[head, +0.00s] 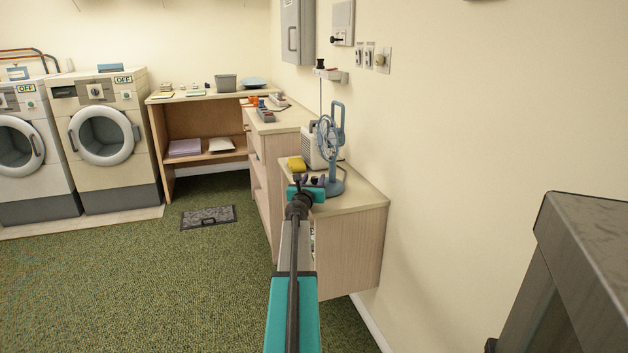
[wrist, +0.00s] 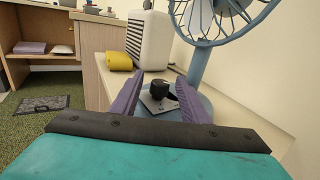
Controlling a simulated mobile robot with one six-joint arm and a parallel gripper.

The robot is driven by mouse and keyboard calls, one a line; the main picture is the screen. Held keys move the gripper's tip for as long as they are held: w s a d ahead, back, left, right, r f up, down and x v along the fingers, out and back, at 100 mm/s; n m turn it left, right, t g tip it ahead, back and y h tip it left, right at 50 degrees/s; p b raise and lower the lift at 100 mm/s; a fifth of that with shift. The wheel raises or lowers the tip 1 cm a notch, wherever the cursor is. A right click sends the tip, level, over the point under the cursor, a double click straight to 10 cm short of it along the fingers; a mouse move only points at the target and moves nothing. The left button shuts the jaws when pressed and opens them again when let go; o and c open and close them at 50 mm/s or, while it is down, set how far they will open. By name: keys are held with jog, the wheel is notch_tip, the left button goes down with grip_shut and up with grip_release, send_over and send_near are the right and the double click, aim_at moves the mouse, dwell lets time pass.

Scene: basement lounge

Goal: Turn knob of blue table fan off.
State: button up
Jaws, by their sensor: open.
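The blue table fan (head: 328,150) stands on the near end of the low wooden counter in the head view. Its cage and post (wrist: 203,50) fill the upper right of the wrist view. Its black knob (wrist: 158,86) sits on a grey plate on the blue base, between my fingers in the picture. My gripper (wrist: 160,98) is open, with one purple finger to each side of the knob. I cannot tell whether either finger touches it. In the head view my gripper (head: 311,181) is at the fan's base, and the arm hides the knob there.
A yellow cloth-like item (wrist: 118,61) and a white vented box (wrist: 148,38) stand behind the fan on the counter (head: 358,197). The wall runs close along the right. Green carpet (head: 130,270) lies open on the left, with a dark mat (head: 208,217) on it.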

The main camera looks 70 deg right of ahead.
jog(key=shift+d, duration=0.55)
jog(key=shift+c, duration=0.3)
grip_shut()
jog(key=shift+n+t+y+p, duration=0.4)
jog(key=shift+n+t+y, duration=0.3)
jog(key=shift+n+t, duration=1.2)
jog(key=shift+d+n+t+y+p, duration=0.1)
jog(key=shift+n+t+y+p, duration=0.65)
jog(key=shift+t, duration=1.35)
jog(key=shift+r+n+t+y+p, duration=0.1)
jog(key=shift+n+t+y+p, duration=0.25)
jog(key=shift+n+t+y, duration=1.05)
jog(key=shift+n+t+y+p, duration=0.35)
jog(key=shift+t+y, duration=0.15)
jog(key=shift+y, duration=0.25)
jog(key=shift+n+y, duration=0.3)
